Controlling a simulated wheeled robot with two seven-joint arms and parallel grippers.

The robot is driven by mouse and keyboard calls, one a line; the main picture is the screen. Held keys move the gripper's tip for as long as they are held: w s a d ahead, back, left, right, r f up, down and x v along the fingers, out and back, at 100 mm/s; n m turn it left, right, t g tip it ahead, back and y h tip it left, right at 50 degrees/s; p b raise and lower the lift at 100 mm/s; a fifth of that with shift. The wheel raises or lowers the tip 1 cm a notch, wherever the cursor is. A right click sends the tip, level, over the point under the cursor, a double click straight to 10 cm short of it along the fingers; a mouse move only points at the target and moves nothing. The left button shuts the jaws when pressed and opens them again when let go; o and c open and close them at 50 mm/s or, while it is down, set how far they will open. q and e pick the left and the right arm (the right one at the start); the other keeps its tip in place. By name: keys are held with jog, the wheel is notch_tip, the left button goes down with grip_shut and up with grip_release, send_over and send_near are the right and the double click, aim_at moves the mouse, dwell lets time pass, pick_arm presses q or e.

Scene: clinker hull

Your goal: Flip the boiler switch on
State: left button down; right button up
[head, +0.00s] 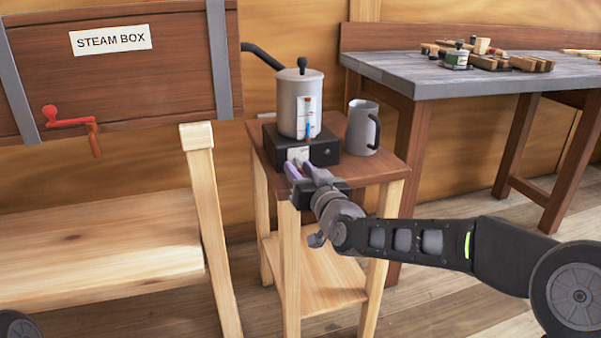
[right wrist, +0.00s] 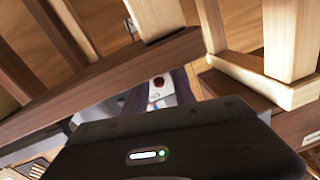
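The boiler (head: 299,106) is a grey pot with a black-knobbed lid and a gauge on its front. It sits on a black base (head: 325,150) on a small wooden stand. A pale switch plate (head: 298,154) is on the base's front, partly hidden by my gripper. In the right wrist view, the plate (right wrist: 157,98) carries a dark red spot (right wrist: 158,82), seen between my fingers. Whether the switch is on or off cannot be told. My right gripper (head: 299,170) is open and empty, close in front of the plate; contact cannot be told. My left gripper is not in view.
A grey mug (head: 362,128) stands right of the boiler on the stand (head: 384,164). A black hose (head: 262,55) runs from the boiler towards the steam box (head: 150,75) at left. A workbench (head: 440,80) with wooden pieces stands at back right.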

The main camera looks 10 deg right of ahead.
grip_shut()
dwell(0.3)
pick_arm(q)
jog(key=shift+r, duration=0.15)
